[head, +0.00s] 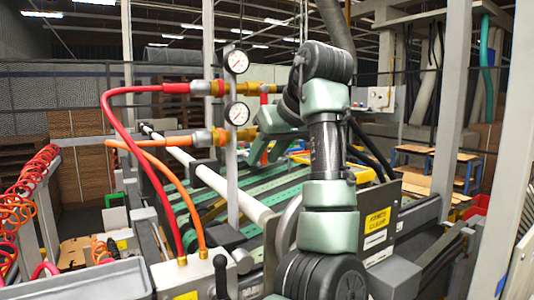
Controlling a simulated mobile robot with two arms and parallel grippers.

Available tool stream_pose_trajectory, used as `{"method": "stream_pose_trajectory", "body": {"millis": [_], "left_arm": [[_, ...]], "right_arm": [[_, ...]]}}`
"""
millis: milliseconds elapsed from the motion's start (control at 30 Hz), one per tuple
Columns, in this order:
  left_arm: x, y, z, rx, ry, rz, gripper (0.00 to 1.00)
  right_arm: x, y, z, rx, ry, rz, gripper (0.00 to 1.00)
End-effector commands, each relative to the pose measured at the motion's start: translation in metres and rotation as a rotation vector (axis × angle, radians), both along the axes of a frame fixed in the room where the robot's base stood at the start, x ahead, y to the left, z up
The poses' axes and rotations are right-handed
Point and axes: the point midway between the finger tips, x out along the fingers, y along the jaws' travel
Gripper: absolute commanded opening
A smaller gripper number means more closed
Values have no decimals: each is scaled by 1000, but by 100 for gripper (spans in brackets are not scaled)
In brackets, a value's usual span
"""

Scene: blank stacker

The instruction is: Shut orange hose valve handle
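The orange hose (168,172) arches from a grey box up to the lower pipe line. Its brass and grey valve fitting (203,138) sits left of the lower gauge (237,113). I cannot clearly make out the orange hose's valve handle; the line's right end runs behind my arm. My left gripper (266,152) hangs at the end of my arm, just right of the lower line, partly hidden by its wrist and merging with green rails behind. I cannot tell whether it touches the line. My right gripper is not in view.
A red hose (118,115) feeds the upper line, with a gauge (236,61) and a red part (264,97) near its right end. A grey post (232,170) stands before a conveyor frame. Coiled hoses (28,190) and a grey bin (85,282) are at left.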

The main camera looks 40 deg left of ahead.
Motion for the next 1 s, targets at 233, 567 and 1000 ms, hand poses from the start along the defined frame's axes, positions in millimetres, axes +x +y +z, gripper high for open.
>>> {"method": "stream_pose_trajectory", "body": {"millis": [233, 567, 1000], "left_arm": [[-1, -3, 5, 3, -6, -2, 36], [-13, -35, 40, 0, -4, -4, 36], [-19, -47, 55, -1, -1, 1, 36]], "right_arm": [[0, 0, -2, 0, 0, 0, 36], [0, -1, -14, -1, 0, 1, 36], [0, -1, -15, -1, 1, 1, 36]]}}
